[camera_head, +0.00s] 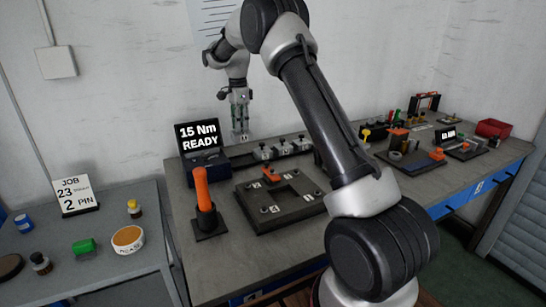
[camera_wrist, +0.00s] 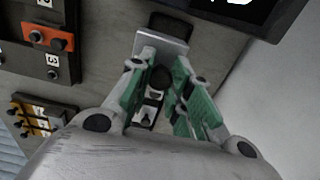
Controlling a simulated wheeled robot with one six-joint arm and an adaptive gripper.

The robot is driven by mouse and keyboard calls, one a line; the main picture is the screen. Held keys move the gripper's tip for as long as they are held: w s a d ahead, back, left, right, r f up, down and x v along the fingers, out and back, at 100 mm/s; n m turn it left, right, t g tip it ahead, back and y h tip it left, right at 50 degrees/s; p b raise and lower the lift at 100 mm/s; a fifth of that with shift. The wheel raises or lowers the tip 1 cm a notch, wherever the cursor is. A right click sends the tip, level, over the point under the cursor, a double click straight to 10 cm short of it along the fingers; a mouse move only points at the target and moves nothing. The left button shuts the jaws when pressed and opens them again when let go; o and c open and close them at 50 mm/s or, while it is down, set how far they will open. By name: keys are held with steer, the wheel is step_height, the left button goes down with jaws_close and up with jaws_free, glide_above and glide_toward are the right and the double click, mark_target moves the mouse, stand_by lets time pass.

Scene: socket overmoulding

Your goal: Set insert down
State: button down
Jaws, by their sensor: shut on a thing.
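My gripper (camera_head: 240,122) hangs fingers down in the head view, above the back edge of the grey bench, left of a dark rack (camera_head: 283,150) with several small grey-topped pieces. In the wrist view the fingers (camera_wrist: 160,66) are shut on the insert, a small grey metal piece (camera_wrist: 160,45) that shows as a flat plate at the tips. In the head view the held piece (camera_head: 243,137) is tiny and its underside is not clear. In the wrist view a dark pad (camera_wrist: 171,25) lies beyond the insert; whether they touch cannot be told.
A "15 Nm READY" display (camera_head: 198,135) stands close left of the gripper. An orange-handled tool (camera_head: 203,195) stands upright in front of it. A dark fixture plate (camera_head: 248,213) with an orange clamp (camera_head: 271,174) lies mid-bench. Bare bench (camera_head: 215,262) shows at the front.

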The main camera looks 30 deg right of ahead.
mark_target(239, 133)
steer(key=f, duration=0.1)
steer(key=w+f, duration=0.1)
steer(key=f, duration=0.3)
steer(key=shift+w+a, duration=0.15)
steer(key=shift+w, duration=0.2)
steer(key=shift+f, duration=2.7)
steer(key=shift+f, duration=0.2)
steer(key=c, duration=1.3)
jaws_free()
